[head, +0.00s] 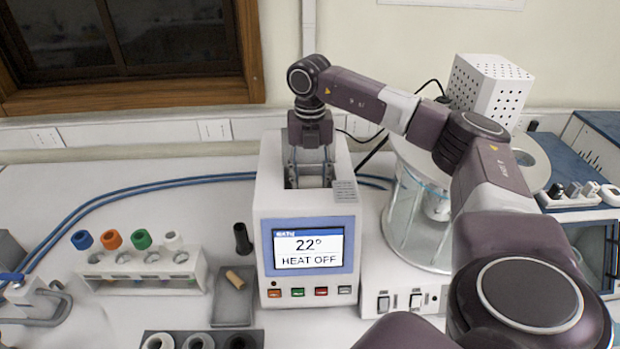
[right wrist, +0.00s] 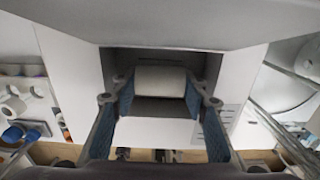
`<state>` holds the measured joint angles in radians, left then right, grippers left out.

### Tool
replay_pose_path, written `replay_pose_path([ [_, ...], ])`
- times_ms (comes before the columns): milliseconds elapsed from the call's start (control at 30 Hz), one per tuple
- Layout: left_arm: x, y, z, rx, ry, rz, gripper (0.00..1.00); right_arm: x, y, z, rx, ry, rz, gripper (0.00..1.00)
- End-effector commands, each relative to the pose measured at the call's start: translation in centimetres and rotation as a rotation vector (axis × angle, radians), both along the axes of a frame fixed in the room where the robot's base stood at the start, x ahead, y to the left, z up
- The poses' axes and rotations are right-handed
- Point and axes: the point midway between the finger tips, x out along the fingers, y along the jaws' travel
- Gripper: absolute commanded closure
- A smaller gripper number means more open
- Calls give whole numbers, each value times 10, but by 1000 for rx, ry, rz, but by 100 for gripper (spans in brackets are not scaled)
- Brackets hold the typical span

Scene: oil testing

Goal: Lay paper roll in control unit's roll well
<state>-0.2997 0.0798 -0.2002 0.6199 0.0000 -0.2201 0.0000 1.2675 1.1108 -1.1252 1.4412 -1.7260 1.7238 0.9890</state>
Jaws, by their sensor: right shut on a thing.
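The control unit (head: 262,195) is a white box with a lit screen reading 22° and HEAT OFF. Its roll well (head: 291,180) is an opening in the top, behind the screen. My right gripper (head: 310,178) points down into this opening from above. In the right wrist view, my right gripper (right wrist: 160,88) is shut on the white paper roll (right wrist: 160,79), with a blue pad at each end. The roll lies across the dark well; whether it touches the bottom cannot be told. In the head view the roll is not clearly visible. My left gripper is not in view.
A rack (head: 140,270) with coloured-cap pieces stands left of the unit, beside a grey tray (head: 232,305). A glass bath (head: 410,215) stands close on the right. Blue hoses (head: 150,188) run behind. A perforated white box (head: 490,88) is at the back right.

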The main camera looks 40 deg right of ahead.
Motion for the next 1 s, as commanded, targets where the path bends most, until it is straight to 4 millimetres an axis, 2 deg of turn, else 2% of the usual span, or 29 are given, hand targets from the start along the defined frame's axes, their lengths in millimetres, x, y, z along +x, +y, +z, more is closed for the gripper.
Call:
replay_pose_path([
  [267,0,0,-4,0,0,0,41,0,0,-6,0,0,0,83],
  [300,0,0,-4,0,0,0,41,0,0,-6,0,0,0,58],
  [367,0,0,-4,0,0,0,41,0,0,-6,0,0,0,52],
  [667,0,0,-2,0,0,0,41,0,0,-4,0,0,0,52],
  [1000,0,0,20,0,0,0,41,0,0,24,0,0,0,52],
])
